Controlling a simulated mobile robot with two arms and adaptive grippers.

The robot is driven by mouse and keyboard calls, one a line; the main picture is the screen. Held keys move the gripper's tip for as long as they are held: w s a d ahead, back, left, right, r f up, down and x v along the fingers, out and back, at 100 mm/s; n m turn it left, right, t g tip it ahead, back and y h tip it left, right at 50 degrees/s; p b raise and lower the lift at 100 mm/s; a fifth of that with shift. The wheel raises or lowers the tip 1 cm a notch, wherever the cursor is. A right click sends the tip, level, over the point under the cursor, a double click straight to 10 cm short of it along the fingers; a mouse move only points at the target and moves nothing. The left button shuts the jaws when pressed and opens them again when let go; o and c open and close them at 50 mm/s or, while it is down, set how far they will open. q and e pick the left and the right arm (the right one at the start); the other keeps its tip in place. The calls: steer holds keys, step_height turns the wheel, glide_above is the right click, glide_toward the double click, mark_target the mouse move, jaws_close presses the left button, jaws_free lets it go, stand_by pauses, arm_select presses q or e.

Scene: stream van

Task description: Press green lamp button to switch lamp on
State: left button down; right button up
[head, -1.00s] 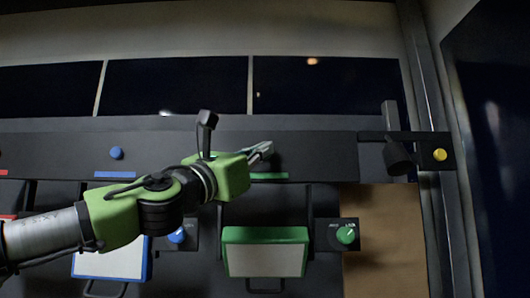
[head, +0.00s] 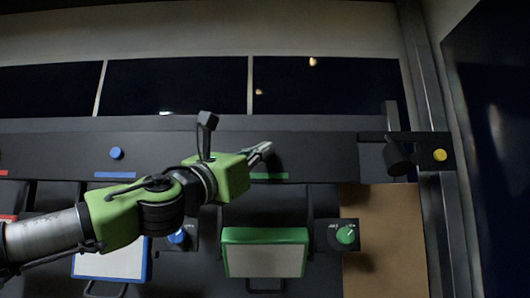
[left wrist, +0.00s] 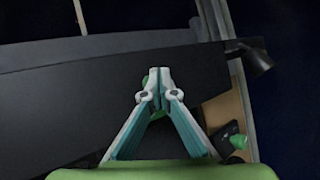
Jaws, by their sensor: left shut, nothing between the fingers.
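My left gripper (head: 268,147) reaches in from the left over the dark sloped panel, with its fingertips just above the right end of a green strip (head: 270,176). Its fingers are shut and empty; in the left wrist view the two fingertips (left wrist: 158,72) meet over the black panel. No green button shows clearly in the head view; the gripper covers the panel above the green strip. A small green patch (left wrist: 160,113) shows between the fingers in the left wrist view; I cannot tell whether it is the button or the strip. My right gripper is out of view.
A blue button (head: 116,153) with a blue strip (head: 115,175) lies further left on the panel. A black lamp (head: 398,155) and a yellow button (head: 440,155) are at the right. Below are a green-framed screen (head: 264,260) and a green knob (head: 346,235).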

arm_select(q)
steer(key=shift+w, duration=0.35)
steer(key=shift+s, duration=0.4)
steer(key=s, duration=0.6)
steer(key=shift+b, duration=0.35)
stand_by(0.6)
